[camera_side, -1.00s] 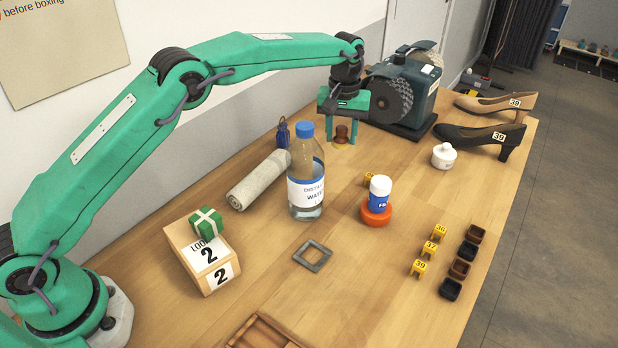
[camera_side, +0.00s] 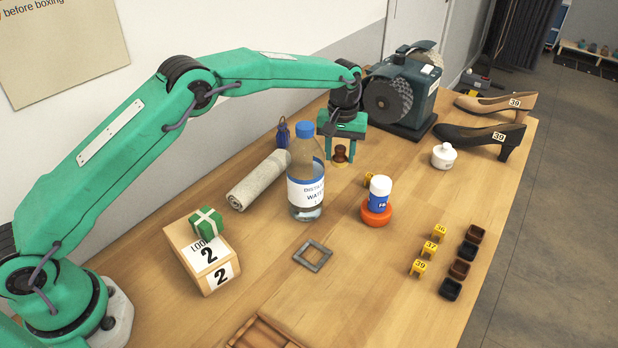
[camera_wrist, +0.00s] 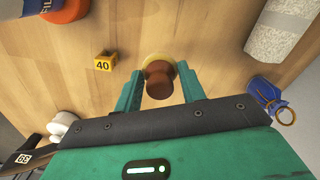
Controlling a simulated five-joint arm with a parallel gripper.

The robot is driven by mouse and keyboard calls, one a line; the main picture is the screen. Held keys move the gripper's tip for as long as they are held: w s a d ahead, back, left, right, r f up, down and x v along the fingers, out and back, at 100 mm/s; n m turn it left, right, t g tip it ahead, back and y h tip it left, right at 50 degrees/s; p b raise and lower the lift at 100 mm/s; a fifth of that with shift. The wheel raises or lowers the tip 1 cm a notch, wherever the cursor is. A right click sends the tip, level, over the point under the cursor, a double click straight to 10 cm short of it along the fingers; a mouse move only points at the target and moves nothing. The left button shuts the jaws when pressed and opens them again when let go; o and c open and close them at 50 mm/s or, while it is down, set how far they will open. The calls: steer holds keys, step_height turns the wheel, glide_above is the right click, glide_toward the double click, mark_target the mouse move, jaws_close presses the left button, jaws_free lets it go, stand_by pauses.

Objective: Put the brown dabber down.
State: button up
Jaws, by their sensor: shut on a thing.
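The brown dabber (camera_side: 341,153) has a dark brown knob and a pale yellowish pad at its lower end. It is upright between the two green fingers of my gripper (camera_side: 342,152), which is shut on it. In the wrist view the dabber (camera_wrist: 158,80) shows its round knob between the fingertips of my gripper (camera_wrist: 160,88), with the pad's pale rim beyond it. The pad is at or just above the wooden table; I cannot tell whether it touches.
A water bottle (camera_side: 305,185) and a rolled grey cloth (camera_side: 259,180) stand left of my gripper. The grinder (camera_side: 402,92) is behind it. Bare table lies around the dabber.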

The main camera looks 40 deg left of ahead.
mark_target(339, 166)
steer(key=shift+f, duration=2.3)
steer(key=shift+f, duration=0.1)
steer(key=o, duration=1)
steer(key=shift+c, duration=0.2)
step_height(339, 166, up, 12)
steer(key=shift+f, duration=0.2)
steer(key=shift+r, duration=0.35)
